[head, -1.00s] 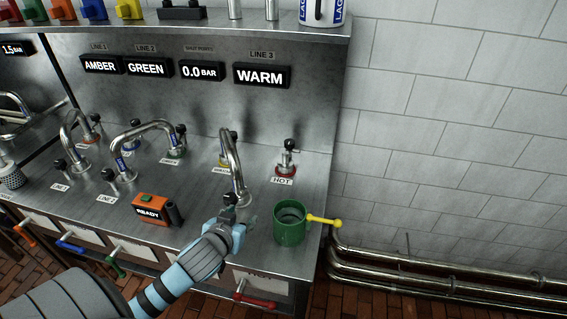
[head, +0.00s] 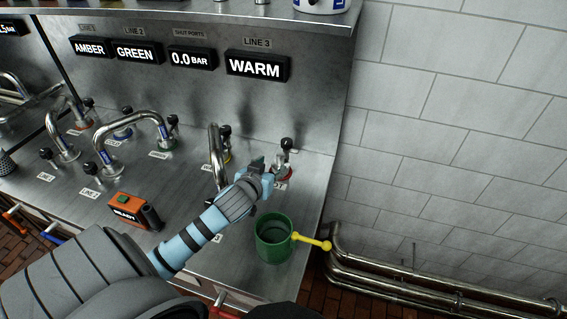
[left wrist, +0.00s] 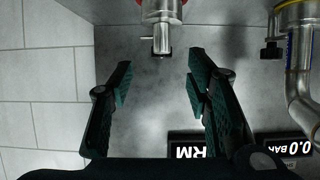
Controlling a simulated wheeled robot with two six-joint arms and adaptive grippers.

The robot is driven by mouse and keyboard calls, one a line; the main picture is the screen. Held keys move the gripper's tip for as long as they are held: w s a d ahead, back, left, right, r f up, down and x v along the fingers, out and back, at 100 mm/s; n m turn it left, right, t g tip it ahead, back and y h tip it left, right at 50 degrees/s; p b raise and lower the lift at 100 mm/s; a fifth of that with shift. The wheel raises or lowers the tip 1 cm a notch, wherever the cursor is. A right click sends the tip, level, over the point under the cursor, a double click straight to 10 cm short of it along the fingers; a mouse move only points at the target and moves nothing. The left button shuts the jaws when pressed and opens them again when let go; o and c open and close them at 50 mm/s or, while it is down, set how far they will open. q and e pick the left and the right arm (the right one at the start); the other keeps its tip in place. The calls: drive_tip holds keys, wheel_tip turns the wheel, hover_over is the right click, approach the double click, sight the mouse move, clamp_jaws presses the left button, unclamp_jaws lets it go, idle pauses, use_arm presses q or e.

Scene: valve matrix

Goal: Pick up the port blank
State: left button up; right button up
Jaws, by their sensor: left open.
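No part is clearly marked as the port blank, and I cannot tell which one it is. My left gripper (head: 262,172) is open and empty, in front of the red-collared HOT fitting (head: 284,172) with its black knob, and hides part of it. In the left wrist view, the open fingers (left wrist: 157,75) are spread below the red-collared metal fitting (left wrist: 161,12). Its short stub points toward the gap between them, and no contact shows.
A green mug (head: 273,246) with a yellow handle stands near the counter's front right edge. A curved tap (head: 215,158) is close to the left of my gripper. An orange READY box (head: 130,210) sits left of my arm. Pipes (head: 430,285) run along the right wall.

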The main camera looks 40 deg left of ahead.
sight(279, 157)
use_arm(q)
drive_tip(key=b+x, duration=0.1)
drive_tip(key=x, duration=0.8)
drive_tip(key=shift+w+a, duration=0.2)
drive_tip(key=shift+a, duration=0.05)
drive_tip(key=shift+s+r, duration=0.1)
drive_tip(key=shift+r, duration=0.05)
clamp_jaws()
